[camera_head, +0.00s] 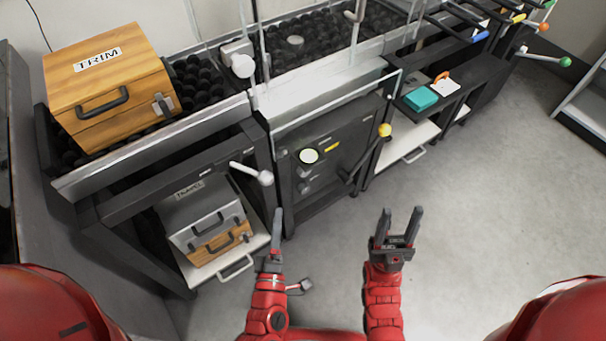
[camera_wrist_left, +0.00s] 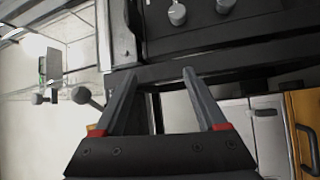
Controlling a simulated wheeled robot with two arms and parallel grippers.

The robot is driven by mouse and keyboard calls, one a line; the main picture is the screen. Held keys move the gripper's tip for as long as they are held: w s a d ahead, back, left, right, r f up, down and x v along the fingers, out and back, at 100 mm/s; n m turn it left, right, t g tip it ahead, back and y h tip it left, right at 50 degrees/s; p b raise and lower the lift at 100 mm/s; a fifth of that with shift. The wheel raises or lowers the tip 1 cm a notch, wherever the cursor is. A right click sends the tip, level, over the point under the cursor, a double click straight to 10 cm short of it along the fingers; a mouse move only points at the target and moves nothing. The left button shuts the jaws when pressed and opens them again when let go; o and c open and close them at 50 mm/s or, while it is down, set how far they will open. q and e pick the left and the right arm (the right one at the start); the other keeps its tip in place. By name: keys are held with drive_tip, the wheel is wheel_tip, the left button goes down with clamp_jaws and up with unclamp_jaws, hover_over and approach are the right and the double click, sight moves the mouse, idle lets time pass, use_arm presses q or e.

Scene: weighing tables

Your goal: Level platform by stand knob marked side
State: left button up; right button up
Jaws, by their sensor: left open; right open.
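A ball-topped platform (camera_head: 198,82) carries a wooden box (camera_head: 105,85) labelled TRIM at the left. A white knob (camera_head: 243,66) sits on a bracket at the platform's right end. A lever with a pale ball end (camera_head: 265,177) sticks out from the frame below. My left gripper (camera_head: 277,214) is open and empty in front of the stand, below that lever, seen nearly edge-on; its spread fingers show in the left wrist view (camera_wrist_left: 158,72). My right gripper (camera_head: 401,211) is open and empty over the floor, further right. I cannot tell which side is the marked one.
A dark panel (camera_head: 322,185) has a white round dial, and a lever with a yellow ball (camera_head: 385,129) stands beside it. A lower shelf holds a grey case (camera_head: 205,216) and a small wooden case (camera_head: 221,245). A teal block (camera_head: 420,98) lies on a dark bench.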

use_arm(q)
drive_tip(key=s+d+f+g+h, duration=0.2)
drive_tip(key=d+f, duration=0.1)
drive_tip(key=b, duration=0.2)
approach(303, 174)
drive_tip(key=shift+n, duration=0.3)
drive_tip(key=w, duration=0.3)
drive_tip(key=w+d, duration=0.1)
drive_tip(key=w, duration=0.5)
drive_tip(key=shift+d+f, duration=0.2)
drive_tip(key=shift+f, duration=0.2)
clamp_jaws()
drive_tip(key=shift+r+p, duration=0.15)
drive_tip(key=shift+p, duration=0.3)
drive_tip(key=r+m+g+p, duration=0.1)
drive_tip(key=m+g+p, duration=0.1)
drive_tip(key=p, duration=0.7)
drive_tip(key=shift+r+p, duration=0.3)
drive_tip(key=shift+r, duration=0.05)
drive_tip(key=m+g+y+p, duration=0.2)
drive_tip(key=p, duration=0.9)
drive_tip(key=shift+w+d+f+p, duration=0.1)
drive_tip(key=shift+f+p, duration=0.1)
drive_tip(key=shift+p, duration=0.15)
drive_tip(key=shift+f+m+g+p, duration=0.15)
drive_tip(key=shift+m+g+p, duration=0.25)
drive_tip(key=shift+p, duration=0.6)
